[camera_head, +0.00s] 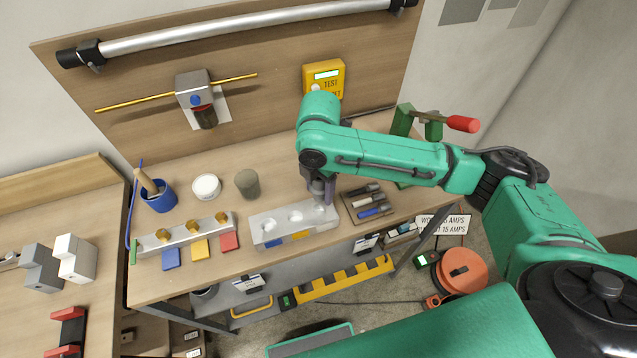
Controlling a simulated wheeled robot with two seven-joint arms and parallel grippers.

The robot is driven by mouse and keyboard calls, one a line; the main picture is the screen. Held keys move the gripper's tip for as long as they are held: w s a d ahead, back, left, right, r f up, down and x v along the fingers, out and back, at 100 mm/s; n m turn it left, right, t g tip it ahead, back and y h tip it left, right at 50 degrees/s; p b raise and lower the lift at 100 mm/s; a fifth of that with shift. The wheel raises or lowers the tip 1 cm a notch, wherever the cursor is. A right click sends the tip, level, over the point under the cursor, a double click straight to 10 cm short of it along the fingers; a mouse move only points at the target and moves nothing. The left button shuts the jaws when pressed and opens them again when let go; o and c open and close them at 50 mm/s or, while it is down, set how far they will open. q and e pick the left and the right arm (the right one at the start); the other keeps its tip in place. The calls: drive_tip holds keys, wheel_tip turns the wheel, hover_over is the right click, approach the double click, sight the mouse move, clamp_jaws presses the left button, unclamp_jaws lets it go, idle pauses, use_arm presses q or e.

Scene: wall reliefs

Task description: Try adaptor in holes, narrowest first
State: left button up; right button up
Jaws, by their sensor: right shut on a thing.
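A pale grey block (280,232) with round holes in its top stands on the workbench, with a blue and a yellow tag at its front. My right gripper (322,193) points down over the block's right end. It is shut on a small part, taken to be the adaptor, which is mostly hidden by the gripper. I cannot tell whether the part touches the block or is in a hole. Two holes show open to the left of the gripper. My left gripper is not in view.
A bar with several brass fittings (188,236) stands left of the block. Behind are a grey cylinder (247,183), a white round tub (206,187) and a blue pot (160,198). A tool tray (367,203) lies close right of the gripper; a green vise (404,120) stands beyond.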

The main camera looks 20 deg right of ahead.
sight(319, 201)
drive_tip(key=f, duration=0.1)
drive_tip(key=f+b, duration=0.1)
drive_tip(key=shift+d+f, duration=0.3)
drive_tip(key=shift+f, duration=0.1)
drive_tip(key=shift+w+a+f+b, duration=0.15)
drive_tip(key=shift+a+f+b, duration=0.1)
drive_tip(key=shift+f, duration=0.3)
drive_tip(key=shift+w+a+f+b, duration=0.1)
drive_tip(key=shift+f+b, duration=0.1)
drive_tip(key=shift+f, duration=0.3)
drive_tip(key=shift+a+f, duration=0.1)
drive_tip(key=shift+f, duration=0.25)
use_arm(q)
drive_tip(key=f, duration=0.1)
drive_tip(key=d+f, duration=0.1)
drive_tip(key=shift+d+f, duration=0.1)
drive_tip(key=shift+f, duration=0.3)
use_arm(e)
drive_tip(key=shift+s+d, duration=0.15)
drive_tip(key=shift+d, duration=0.1)
drive_tip(key=shift+a, duration=0.1)
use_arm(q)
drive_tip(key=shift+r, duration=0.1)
use_arm(e)
drive_tip(key=shift+p, duration=0.45)
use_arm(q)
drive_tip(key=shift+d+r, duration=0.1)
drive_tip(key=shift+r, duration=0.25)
